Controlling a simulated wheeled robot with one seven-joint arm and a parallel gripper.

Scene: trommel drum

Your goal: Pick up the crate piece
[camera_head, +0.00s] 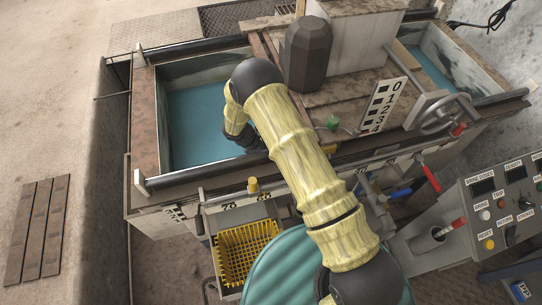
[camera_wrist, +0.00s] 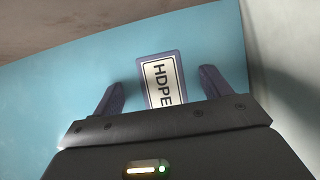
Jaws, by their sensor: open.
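A small piece with a blue-grey edge and a white label reading HDPE (camera_wrist: 165,84) shows in the wrist view, against the blue surface of the tank. It is the only loose piece in that view, and I take it as the crate piece. My gripper (camera_wrist: 162,77) is open, with one dark finger on each side of the piece and a gap at both sides. The piece's near end is hidden behind the gripper body. In the head view my arm reaches into the left blue tank (camera_head: 190,120); the piece cannot be seen there.
A pale tank wall (camera_wrist: 285,70) rises close to the right finger. In the head view, a dark post (camera_head: 307,55) stands right of the arm. A yellow basket (camera_head: 245,250) sits below the tank's front rim, and a control panel (camera_head: 500,215) is at the right.

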